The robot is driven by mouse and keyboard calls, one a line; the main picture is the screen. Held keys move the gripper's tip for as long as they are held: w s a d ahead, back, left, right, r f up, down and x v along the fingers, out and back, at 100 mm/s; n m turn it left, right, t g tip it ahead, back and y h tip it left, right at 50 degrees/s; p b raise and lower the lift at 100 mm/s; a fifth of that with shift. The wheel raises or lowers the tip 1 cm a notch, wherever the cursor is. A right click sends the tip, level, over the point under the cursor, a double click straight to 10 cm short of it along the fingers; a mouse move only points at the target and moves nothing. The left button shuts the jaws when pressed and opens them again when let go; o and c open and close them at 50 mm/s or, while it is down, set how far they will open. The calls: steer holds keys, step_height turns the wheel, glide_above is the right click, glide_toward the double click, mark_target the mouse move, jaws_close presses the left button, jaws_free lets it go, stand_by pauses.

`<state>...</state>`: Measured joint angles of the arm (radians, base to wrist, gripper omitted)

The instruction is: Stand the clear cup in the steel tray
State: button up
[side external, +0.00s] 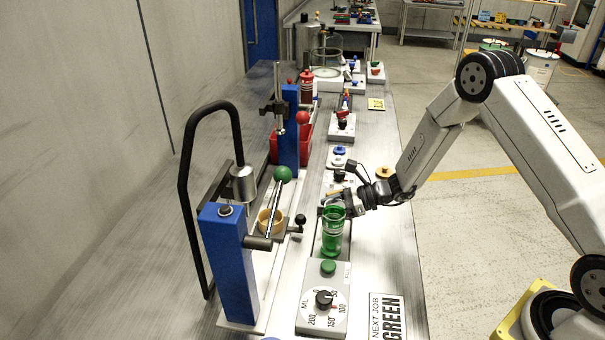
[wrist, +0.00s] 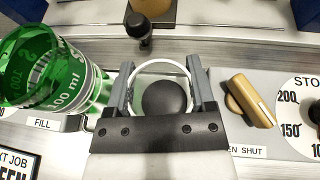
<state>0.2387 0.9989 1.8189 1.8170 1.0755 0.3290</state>
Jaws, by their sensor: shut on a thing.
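My gripper (wrist: 160,68) is shut on the clear cup (wrist: 158,62), whose round rim shows between the two fingers in the wrist view. A dark round shape shows inside the rim; I cannot tell whether it is in or below the cup. In the side view my gripper (side external: 343,198) is just behind and above a green measuring cup (side external: 333,238), and the clear cup is hard to make out. The green cup, with ml marks, also shows at left in the wrist view (wrist: 52,80). It stands upright at the FILL spot, over what may be the steel tray (side external: 318,246), largely hidden.
The dial panel (side external: 309,315) with a green button is in front of the green cup. A blue pump post (side external: 228,265) with a black hose and a green-knobbed lever (side external: 283,174) stands left. A tan handle (wrist: 250,100) is close right of my gripper. A GREEN job card (side external: 388,318) lies front right.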

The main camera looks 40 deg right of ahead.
steer(key=shift+f, duration=0.1)
steer(key=o, duration=1.2)
steer(key=shift+d+r, duration=0.1)
steer(key=shift+r, duration=0.1)
steer(key=v, duration=1.2)
